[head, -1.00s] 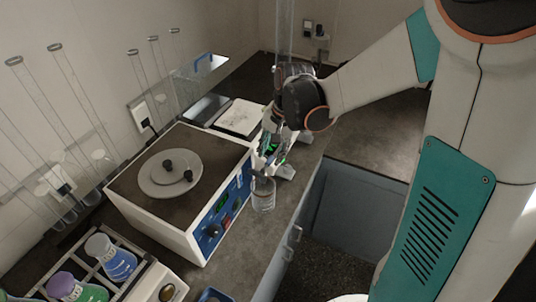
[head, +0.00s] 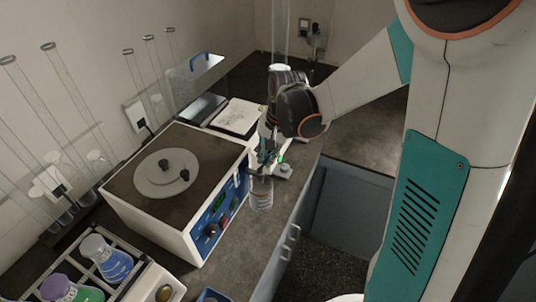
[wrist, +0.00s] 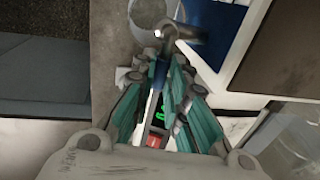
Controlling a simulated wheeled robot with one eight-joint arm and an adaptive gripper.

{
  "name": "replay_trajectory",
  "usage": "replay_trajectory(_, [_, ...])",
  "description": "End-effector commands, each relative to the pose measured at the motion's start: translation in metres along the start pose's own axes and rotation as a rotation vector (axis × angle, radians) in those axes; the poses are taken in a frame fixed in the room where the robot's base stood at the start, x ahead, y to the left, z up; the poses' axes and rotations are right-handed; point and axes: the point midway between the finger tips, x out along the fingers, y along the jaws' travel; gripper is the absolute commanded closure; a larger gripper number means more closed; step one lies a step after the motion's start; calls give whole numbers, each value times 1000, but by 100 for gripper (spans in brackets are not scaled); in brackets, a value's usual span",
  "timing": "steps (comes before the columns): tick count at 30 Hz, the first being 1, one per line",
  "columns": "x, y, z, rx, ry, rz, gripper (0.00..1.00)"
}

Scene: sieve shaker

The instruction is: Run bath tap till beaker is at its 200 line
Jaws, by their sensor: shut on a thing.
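The bath (head: 150,215) is a white box with a dark top, round grey lid rings and a blue front panel (head: 215,222). A clear glass beaker (head: 261,196) stands on the bench by that panel. In the wrist view the beaker's rim (wrist: 147,14) shows at the top, with the metal bath tap (wrist: 188,33) reaching out beside it. My gripper (head: 265,166) is just above the beaker, and its teal fingers (wrist: 166,58) are shut at the tap's end. The fingers hide most of what they hold. The water level and the 200 line cannot be read.
Behind the gripper is a small device with a green display (wrist: 166,106). A white-topped unit (head: 238,117) stands beyond the bath. A rack with coloured flasks (head: 113,262) is at front left. Tall glass tubes line the wall.

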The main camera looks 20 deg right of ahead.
Motion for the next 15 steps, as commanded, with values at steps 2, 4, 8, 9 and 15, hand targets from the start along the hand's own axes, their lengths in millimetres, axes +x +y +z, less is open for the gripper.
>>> replay_trajectory(2, [0, 0, 0, 9, 1, 0, 100])
replay_trajectory(4, [0, 1, 0, 25, 4, 0, 100])
replay_trajectory(8, [-1, 3, 1, 76, 14, 0, 100])
replay_trajectory(9, [-1, 4, 1, 98, 19, 0, 100])
replay_trajectory(15, [-2, 10, 4, 248, 49, -1, 100])
